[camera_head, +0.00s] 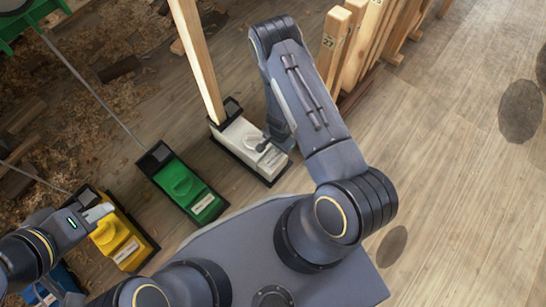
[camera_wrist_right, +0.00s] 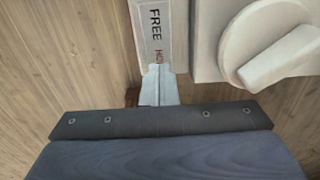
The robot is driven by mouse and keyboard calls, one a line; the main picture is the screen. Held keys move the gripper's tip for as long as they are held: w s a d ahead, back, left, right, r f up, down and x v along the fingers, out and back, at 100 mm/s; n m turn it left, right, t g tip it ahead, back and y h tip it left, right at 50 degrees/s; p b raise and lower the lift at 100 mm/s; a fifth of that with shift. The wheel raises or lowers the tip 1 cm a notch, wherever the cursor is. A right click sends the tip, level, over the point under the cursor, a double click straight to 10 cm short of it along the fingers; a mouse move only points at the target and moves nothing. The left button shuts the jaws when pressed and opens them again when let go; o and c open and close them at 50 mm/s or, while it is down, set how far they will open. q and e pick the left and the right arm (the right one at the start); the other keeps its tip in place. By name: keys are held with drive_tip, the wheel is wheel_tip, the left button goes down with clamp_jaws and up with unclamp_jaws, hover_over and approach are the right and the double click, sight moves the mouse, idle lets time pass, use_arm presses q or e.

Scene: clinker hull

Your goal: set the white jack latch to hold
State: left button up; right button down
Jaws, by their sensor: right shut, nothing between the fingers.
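The white jack (camera_head: 240,139) stands on the floor at the foot of a wooden post. In the right wrist view its white body (camera_wrist_right: 208,40) is at upper right, with a round raised part and a bar across it (camera_wrist_right: 280,60). Beside it is a label strip (camera_wrist_right: 154,30) reading FREE, with a red word partly covered by my fingertips. My right gripper (camera_wrist_right: 158,84) is shut and empty at the strip's near end; contact is unclear. It also shows over the jack in the head view (camera_head: 266,145). I cannot make out the latch's setting. My left gripper (camera_head: 97,213) is over the yellow jack.
A green jack (camera_head: 180,182) stands left of the white one, then the yellow jack (camera_head: 125,243) and a blue one (camera_head: 50,290). Numbered wooden boards (camera_head: 340,45) stand beyond my right arm. Wood shavings (camera_head: 90,90) litter the left floor. The right floor is clear.

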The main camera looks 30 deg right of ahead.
wheel_tip(320, 180, up, 6)
drive_tip(key=p, duration=0.4)
drive_tip(key=shift+f, duration=0.1)
idle(0.5)
